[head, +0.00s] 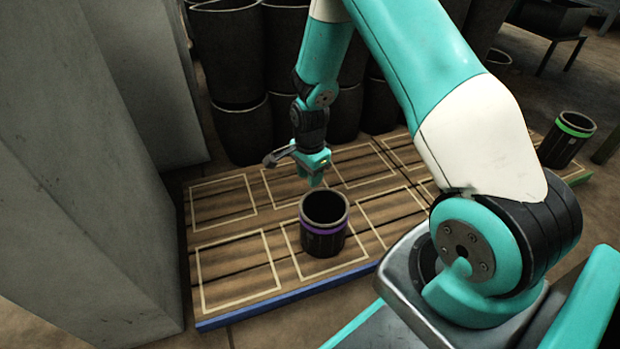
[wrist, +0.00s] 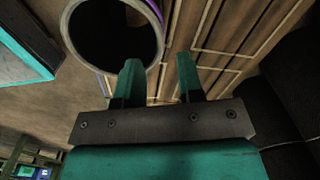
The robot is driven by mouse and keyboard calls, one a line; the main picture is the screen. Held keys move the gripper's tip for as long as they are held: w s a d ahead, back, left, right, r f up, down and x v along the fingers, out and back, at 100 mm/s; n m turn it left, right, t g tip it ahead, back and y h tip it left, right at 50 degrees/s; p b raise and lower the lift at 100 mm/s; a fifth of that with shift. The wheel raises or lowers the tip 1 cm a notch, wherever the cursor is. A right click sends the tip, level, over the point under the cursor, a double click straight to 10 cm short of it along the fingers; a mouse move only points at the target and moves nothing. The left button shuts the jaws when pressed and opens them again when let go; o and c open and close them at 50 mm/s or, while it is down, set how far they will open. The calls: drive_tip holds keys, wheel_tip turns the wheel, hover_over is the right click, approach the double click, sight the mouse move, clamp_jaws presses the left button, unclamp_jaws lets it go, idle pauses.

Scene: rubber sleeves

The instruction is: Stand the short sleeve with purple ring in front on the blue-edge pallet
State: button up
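The short dark sleeve with a purple ring (head: 323,228) stands upright on the blue-edge pallet (head: 232,318), in the front row, over the second marked rectangle from the left. Its open mouth faces up. My gripper (head: 315,182) is just behind and above its far rim, pointing down. In the wrist view the two teal fingers (wrist: 158,65) are apart with nothing clearly gripped. The sleeve's rim (wrist: 163,25) shows beyond them, the left finger overlapping its edge. Whether a finger touches the sleeve cannot be told.
Tall dark sleeves (head: 232,60) stand stacked behind the pallet. A grey wall-like block (head: 90,180) rises close on the left. A sleeve with a green ring (head: 566,140) stands at the far right, near a green edge (head: 578,178). Other rectangles on the pallet in view are empty.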

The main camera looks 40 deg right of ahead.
wheel_tip(320, 180, up, 2)
drive_tip(key=shift+r+p, duration=0.15)
drive_tip(key=shift+p, duration=0.2)
drive_tip(key=s+a+r+n+y, duration=0.1)
drive_tip(key=s+a+r+n, duration=0.2)
drive_tip(key=a+r+n, duration=0.45)
drive_tip(key=s+a+r+n+y, duration=0.1)
drive_tip(key=s+a+r+n, duration=0.3)
drive_tip(key=r, duration=0.6)
drive_tip(key=s+a+r+n+y, duration=0.1)
drive_tip(key=s+a+r+n, duration=0.3)
drive_tip(key=s, duration=0.4)
drive_tip(key=s+a+r+n+y, duration=0.1)
drive_tip(key=s+a+r+n, duration=0.4)
drive_tip(key=s+r+n, duration=0.2)
drive_tip(key=shift+s+n, duration=0.5)
drive_tip(key=shift+n, duration=0.65)
